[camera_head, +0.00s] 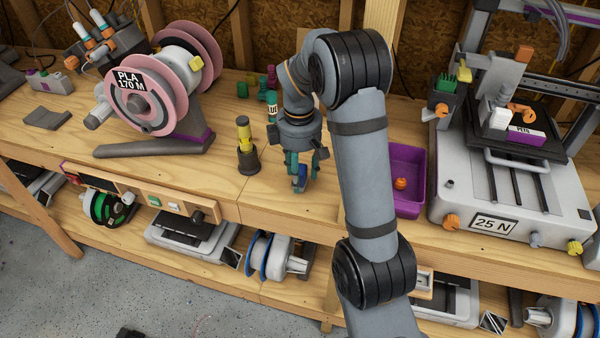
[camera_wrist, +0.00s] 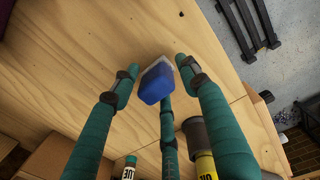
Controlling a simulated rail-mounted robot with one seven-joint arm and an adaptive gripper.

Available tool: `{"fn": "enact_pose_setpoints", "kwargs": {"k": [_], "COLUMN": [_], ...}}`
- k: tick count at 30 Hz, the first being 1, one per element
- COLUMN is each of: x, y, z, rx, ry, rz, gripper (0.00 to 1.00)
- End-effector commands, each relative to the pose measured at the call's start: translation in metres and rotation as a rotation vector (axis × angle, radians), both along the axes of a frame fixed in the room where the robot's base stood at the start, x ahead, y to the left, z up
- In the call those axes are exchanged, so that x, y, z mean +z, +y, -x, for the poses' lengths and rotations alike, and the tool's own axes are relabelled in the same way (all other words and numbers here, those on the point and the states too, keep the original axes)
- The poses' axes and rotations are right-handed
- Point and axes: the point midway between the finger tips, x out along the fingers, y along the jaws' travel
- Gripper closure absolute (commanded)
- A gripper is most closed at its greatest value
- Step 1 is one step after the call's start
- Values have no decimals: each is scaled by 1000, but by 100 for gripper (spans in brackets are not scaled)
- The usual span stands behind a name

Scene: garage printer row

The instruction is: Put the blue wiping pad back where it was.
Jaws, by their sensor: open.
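The blue wiping pad (camera_wrist: 156,83) is a small blue block with a pale edge at its far end. In the wrist view it lies among the teal fingers of my gripper (camera_wrist: 157,72), with wood bench top around it. My gripper is open, with one finger on each side of the pad and a third finger partly hidden under it or behind it. In the head view my gripper (camera_head: 302,168) points down close to the bench, and a bit of the pad (camera_head: 299,184) shows between the fingers. I cannot tell whether any finger touches it.
A pink spool (camera_head: 150,95) stands left. The bench's front edge is close.

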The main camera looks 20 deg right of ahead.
Motion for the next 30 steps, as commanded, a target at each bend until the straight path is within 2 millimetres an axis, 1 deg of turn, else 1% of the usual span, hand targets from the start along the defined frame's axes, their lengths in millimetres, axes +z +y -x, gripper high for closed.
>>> {"fn": "enact_pose_setpoints", "kwargs": {"k": [4, 7, 11, 15, 21, 25, 30], "x": [2, 10, 33, 65, 103, 117, 122], "y": [0, 0, 0, 1, 2, 2, 2], "z": [0, -1, -1, 0, 1, 2, 3], "rx": [0, 0, 0, 0, 0, 0, 0], "ry": [0, -4, -6, -7, -4, -2, 0], "rz": [0, 0, 0, 0, 0, 0, 0], "gripper": [55, 55, 55, 55, 55, 55, 55]}}
